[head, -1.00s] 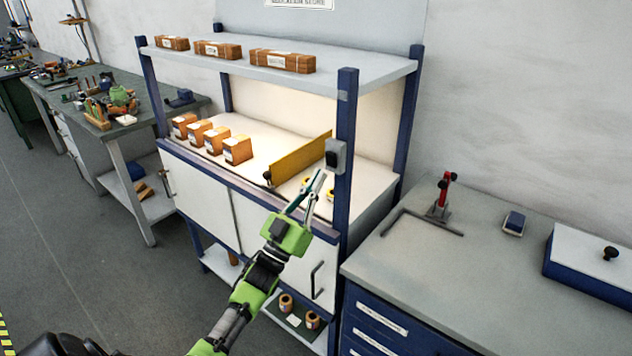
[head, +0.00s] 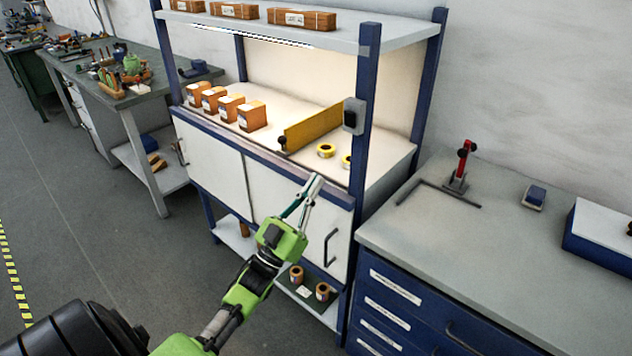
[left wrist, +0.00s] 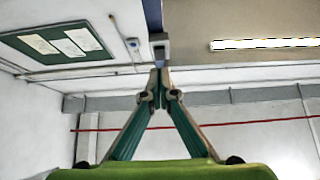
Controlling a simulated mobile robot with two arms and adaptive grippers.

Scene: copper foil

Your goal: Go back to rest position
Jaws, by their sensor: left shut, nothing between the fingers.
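My left gripper (head: 312,183) is shut and empty in the head view. It is raised in front of the blue-framed shelf cabinet (head: 262,172), near the right end of its front edge. In the left wrist view the fingertips (left wrist: 159,78) meet at the middle, with nothing between them. That view looks up at the wall and ceiling. My right gripper does not show.
Two yellow rolls (head: 326,150) lie right of a yellow divider (head: 314,127) on the lit shelf, with several small boxes (head: 252,116) to the left. A grey bench (head: 480,240) stands at right, a cluttered workbench (head: 150,95) at left. The floor at left is clear.

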